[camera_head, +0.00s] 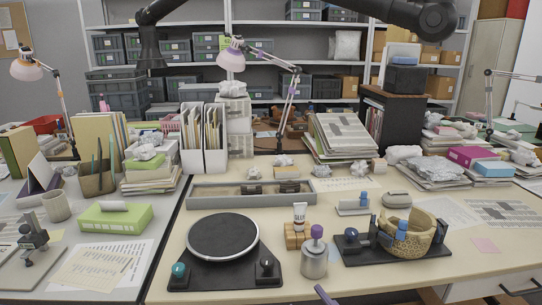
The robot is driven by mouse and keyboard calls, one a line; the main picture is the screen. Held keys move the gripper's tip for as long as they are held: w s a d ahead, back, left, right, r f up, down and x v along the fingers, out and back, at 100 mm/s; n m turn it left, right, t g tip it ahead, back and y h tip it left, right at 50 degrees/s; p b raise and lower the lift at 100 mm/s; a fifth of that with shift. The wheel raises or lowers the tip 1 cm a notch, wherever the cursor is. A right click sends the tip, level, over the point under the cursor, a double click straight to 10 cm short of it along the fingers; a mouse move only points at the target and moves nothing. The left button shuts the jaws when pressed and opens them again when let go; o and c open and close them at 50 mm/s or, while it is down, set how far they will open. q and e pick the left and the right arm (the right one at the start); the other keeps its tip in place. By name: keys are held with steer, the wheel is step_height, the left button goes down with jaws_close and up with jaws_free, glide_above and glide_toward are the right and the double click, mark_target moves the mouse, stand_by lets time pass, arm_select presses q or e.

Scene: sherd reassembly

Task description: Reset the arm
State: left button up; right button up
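A dark arm of mine crosses the top left edge, and its end, which looks like my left gripper (151,64), points down in front of the shelves, far from the worktop items. Its fingers cannot be made out. Another dark arm of mine crosses the top right, and its gripper is out of the picture. A tan pot (424,240) with a broken rim sits in a black holder (385,257) with blue parts on the right of the table. A round black turntable (222,237) stands left of centre. Nothing is seen held.
A glue tube (300,216) stands in a wooden block (296,236), beside a metal jar with a purple top (314,254). A long grey tray (225,195) lies behind the turntable. Papers, folders and lamps crowd the sides and back. Open table shows around the jar.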

steer(key=s+d+f+m+g+h, duration=0.3)
steer(key=s+f, duration=0.6)
steer(key=f, duration=0.3)
steer(key=s+d+f+m+g+h, duration=0.4)
steer(key=s+f, duration=0.5)
steer(key=f, duration=0.4)
steer(key=shift+s+d+f+m+g+h+p, duration=0.2)
steer(key=shift+s+d+m+g+h+p, duration=0.2)
steer(key=shift+m+g, duration=0.3)
